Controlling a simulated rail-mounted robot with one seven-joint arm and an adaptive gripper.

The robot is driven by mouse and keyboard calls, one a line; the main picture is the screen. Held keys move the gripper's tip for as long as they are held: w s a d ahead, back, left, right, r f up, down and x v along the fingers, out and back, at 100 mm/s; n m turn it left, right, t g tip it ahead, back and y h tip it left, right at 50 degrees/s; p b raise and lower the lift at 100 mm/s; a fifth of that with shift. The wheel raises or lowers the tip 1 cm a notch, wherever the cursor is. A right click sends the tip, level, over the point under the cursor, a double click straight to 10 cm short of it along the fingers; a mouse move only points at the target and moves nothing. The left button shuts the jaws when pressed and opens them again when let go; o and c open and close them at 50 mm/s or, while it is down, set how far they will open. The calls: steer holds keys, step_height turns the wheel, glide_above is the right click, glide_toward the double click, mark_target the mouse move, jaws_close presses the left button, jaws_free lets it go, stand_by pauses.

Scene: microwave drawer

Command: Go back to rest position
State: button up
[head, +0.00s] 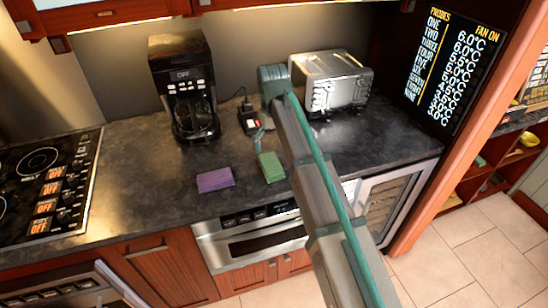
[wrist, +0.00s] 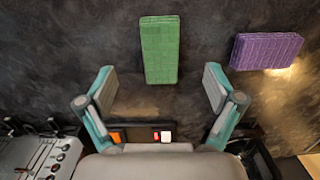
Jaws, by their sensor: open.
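My gripper (wrist: 159,74) is open and empty in the wrist view, its two fingers wide apart over the dark countertop. In the head view my gripper (head: 259,136) is small and partly hidden by my arm, which reaches in from the lower right. A green block (head: 270,167) lies on the counter close to my gripper; in the wrist view the green block (wrist: 160,48) is just beyond the fingertips, between their lines and not held. A purple block (head: 215,179) lies to its left; it also shows in the wrist view (wrist: 266,51). The microwave drawer (head: 262,242) looks shut.
A coffee maker (head: 183,85) stands at the back left and a silver toaster (head: 338,80) at the back right. A small dark device (head: 248,119) with a red light sits between them. The stovetop (head: 45,185) is at the left.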

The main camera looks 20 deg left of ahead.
steer(key=shift+r, duration=0.7)
steer(key=shift+w+f, duration=0.1)
